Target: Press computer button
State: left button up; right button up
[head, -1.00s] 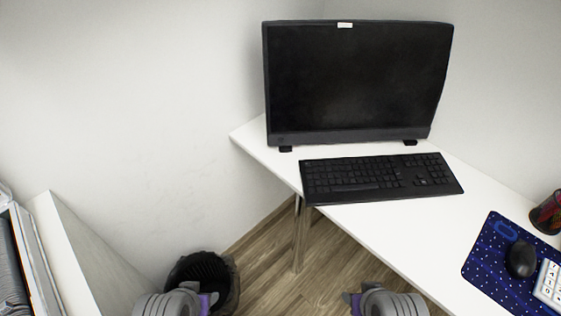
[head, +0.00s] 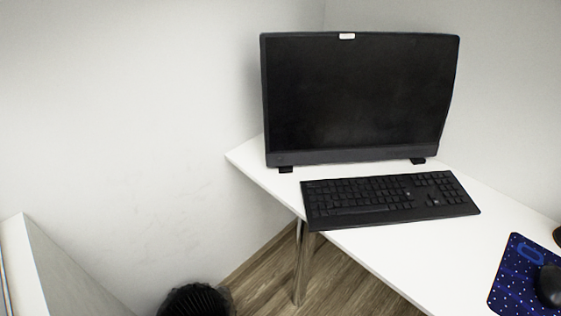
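A black computer (head: 355,95) with a dark screen stands upright at the back of the white desk, on two small feet. A small white label sits on its top edge. I cannot make out a button on it. A black keyboard (head: 390,200) lies on the desk in front of it. Neither of my grippers shows in the head view now.
The white desk (head: 385,260) runs from the back corner to the lower right, on a metal leg. A blue mat (head: 510,283) with a black mouse (head: 549,286) lies at the right. A black bin (head: 195,301) stands on the wood floor. A white cabinet (head: 62,270) is at the left.

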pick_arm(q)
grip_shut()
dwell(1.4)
